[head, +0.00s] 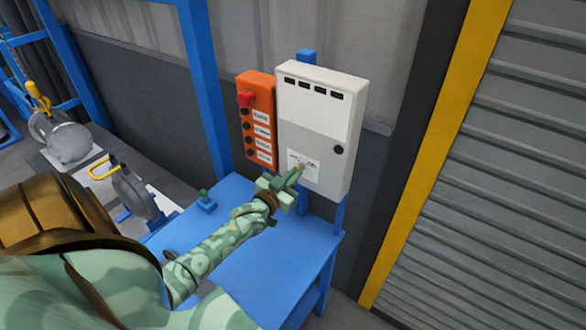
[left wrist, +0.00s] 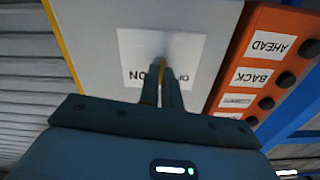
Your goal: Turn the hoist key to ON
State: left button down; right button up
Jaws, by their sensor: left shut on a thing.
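A white control box (head: 325,128) stands on a blue post behind the blue table. Low on its front is a white label (head: 313,174) with OFF and ON lettering, partly hidden by my gripper; it also shows upside down in the left wrist view (left wrist: 190,48). My left gripper (head: 298,171) reaches the label and is shut on the hoist key (left wrist: 161,66). Only a thin brass-coloured edge of the key shows between the fingers. I cannot tell which way the key points. My right gripper is in neither view.
An orange button panel (head: 258,110) with a red knob (head: 245,99) stands close left of the box. A ribbed shutter (head: 500,180) is at the right.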

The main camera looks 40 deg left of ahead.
pick_arm(q)
jog(key=shift+m, duration=3.5)
jog(key=c, duration=1.6)
grip_release()
jog(key=shift+s, duration=0.1)
jog(key=s+d+b, duration=0.1)
jog(key=s+d, duration=0.1)
jog(key=s, duration=1.4)
jog(key=shift+b, duration=0.35)
jog(key=shift+a, duration=0.1)
